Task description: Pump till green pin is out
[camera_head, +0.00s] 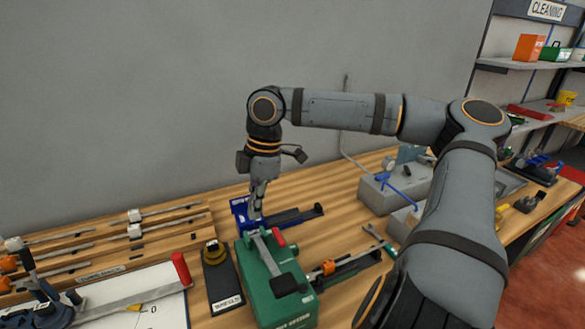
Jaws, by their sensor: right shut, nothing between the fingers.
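A green dispenser box (254,284) stands on the wooden bench in the lower middle. A grey lever (266,256) lies along its top, with a dark pad (284,285) at the near end and a red part (279,238) at the far end. My right gripper (257,212) points down at the far end of the dispenser, fingers shut and empty. I cannot tell whether its tips touch the dispenser. I cannot make out a green pin. My left gripper is not in view.
A blue tool (240,212) lies just behind the dispenser. Grey blocks (392,188) stand farther right. My right arm covers the right side.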

